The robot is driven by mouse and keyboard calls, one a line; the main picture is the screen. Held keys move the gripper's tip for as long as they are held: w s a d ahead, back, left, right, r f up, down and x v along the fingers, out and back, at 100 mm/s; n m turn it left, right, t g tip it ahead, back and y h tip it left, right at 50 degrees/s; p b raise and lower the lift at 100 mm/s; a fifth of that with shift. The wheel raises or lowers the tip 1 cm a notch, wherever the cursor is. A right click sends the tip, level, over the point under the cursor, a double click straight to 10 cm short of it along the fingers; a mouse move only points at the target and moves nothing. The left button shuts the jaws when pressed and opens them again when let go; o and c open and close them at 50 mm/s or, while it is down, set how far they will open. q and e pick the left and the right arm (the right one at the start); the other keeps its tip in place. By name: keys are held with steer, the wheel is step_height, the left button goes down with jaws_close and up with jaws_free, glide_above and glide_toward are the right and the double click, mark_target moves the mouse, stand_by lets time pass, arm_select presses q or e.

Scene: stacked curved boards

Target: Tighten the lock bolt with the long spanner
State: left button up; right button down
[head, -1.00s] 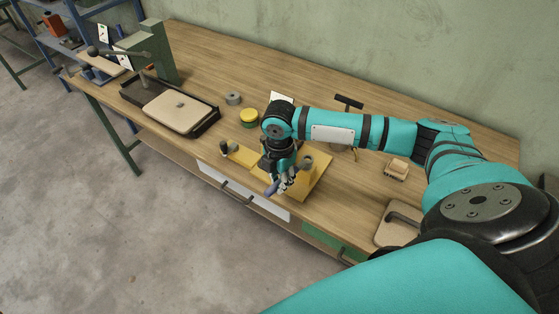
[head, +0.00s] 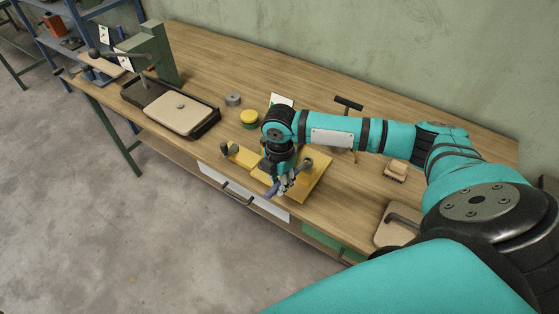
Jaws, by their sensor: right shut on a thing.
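My right gripper (head: 282,186) is low over the front of the bench, at the yellow fixture (head: 316,184). It is shut on a blue-grey bar (head: 269,193), which looks like the handle of the long spanner. The bar's end sticks out toward the bench's front edge; the rest is hidden by my gripper. A grey cylinder (head: 307,164) stands on the fixture just right of my wrist. A dark knob (head: 225,149) stands at the fixture's left end. I cannot make out the lock bolt or whether the spanner is on it. My left gripper is not in view.
A dark tray with a beige lid (head: 181,112) lies left, by a green press (head: 159,55). A brush-like block (head: 396,170) lies right.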

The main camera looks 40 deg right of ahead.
steer(key=shift+f+b, duration=0.3)
steer(key=shift+f, duration=0.6)
steer(key=shift+w, duration=0.1)
steer(key=shift+w+a+r+m+p, duration=0.1)
steer(key=shift+w+m+p, duration=0.25)
steer(key=shift+m, duration=0.05)
steer(key=shift+w+m+p, duration=0.35)
steer(key=shift+w+m, duration=0.25)
steer(key=shift+m, duration=0.1)
steer(key=shift+s+n+p, duration=0.75)
steer(key=shift+n+p, duration=0.05)
steer(key=shift+s, duration=0.1)
